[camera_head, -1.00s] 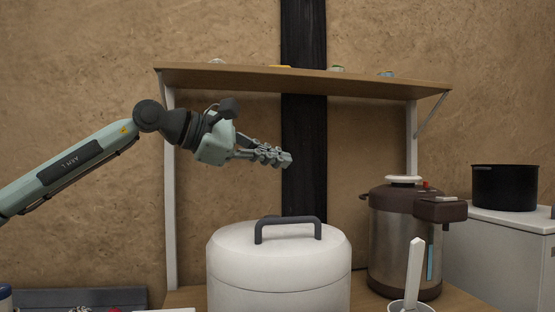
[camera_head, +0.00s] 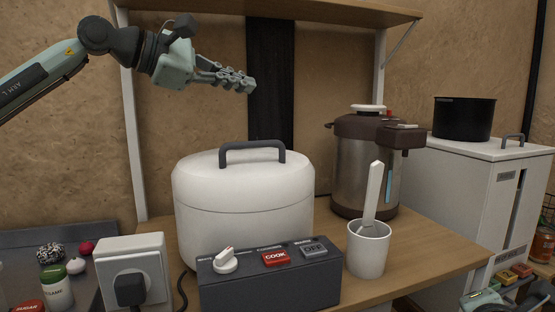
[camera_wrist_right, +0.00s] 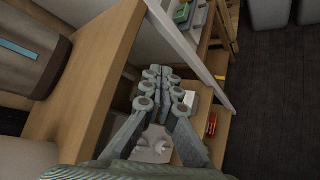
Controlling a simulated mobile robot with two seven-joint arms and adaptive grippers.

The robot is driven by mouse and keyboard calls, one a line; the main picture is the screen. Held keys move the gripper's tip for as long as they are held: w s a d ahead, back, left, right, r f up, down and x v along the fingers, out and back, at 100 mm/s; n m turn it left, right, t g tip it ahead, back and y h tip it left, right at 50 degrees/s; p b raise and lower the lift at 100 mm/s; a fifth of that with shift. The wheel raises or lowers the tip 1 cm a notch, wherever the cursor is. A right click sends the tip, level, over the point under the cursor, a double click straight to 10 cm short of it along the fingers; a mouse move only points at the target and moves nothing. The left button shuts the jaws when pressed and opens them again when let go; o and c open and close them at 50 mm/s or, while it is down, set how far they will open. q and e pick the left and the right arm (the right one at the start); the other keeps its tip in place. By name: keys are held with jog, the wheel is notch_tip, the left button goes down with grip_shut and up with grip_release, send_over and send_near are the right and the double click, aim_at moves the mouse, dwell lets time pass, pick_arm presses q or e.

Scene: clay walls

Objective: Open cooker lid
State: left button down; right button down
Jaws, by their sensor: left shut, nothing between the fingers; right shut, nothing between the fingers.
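The white cooker (camera_head: 243,208) stands on the wooden table with its lid (camera_head: 205,172) closed. A dark grey handle (camera_head: 252,149) arches over the lid. In front is its dark control box (camera_head: 270,283) with a white knob (camera_head: 225,260), a red COOK button (camera_head: 276,258) and a grey button (camera_head: 314,250). My left gripper (camera_head: 251,84) is shut and empty, well above the handle and touching nothing. My right gripper (camera_wrist_right: 163,72) is shut and empty in the right wrist view, near the wooden table's edge and away from the cooker.
A white cup (camera_head: 368,252) holding a white paddle stands right of the control box. A steel dispenser (camera_head: 362,170) stands behind it. A black pot (camera_head: 464,119) sits on a white cabinet. A shelf (camera_head: 280,8) spans above. A white socket box (camera_head: 133,268) is at lower left.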

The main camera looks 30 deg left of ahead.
jog(key=s+a+r+n+y, duration=0.2)
jog(key=a+r+n, duration=0.1)
jog(key=a+r, duration=0.1)
jog(key=s+a+r+n+t+y, duration=0.1)
jog(key=a+r+n+y, duration=0.1)
jog(key=a+r+n, duration=0.1)
jog(key=s+a+r+n+t+y, duration=0.1)
jog(key=s+a+r+n, duration=0.1)
jog(key=a+r, duration=0.3)
jog(key=shift+s+a+r+n+y, duration=0.3)
jog(key=shift+s+r+n+y, duration=0.05)
jog(key=shift+r+n+y, duration=0.05)
jog(key=s+a+r+n+y, duration=0.5)
jog(key=s+a+r+n, duration=0.1)
jog(key=s+a, duration=0.1)
jog(key=n+g+y, duration=0.2)
jog(key=n+y, duration=0.3)
jog(key=n, duration=0.1)
send_near(272, 143)
jog(key=x, duration=0.2)
jog(key=f+x, duration=0.1)
jog(key=x, duration=0.3)
jog(key=shift+w+a, duration=0.25)
jog(key=shift+a, duration=0.15)
jog(key=shift+w+a+r, duration=0.1)
jog(key=shift+a+r, duration=0.05)
jog(key=shift+r, duration=0.55)
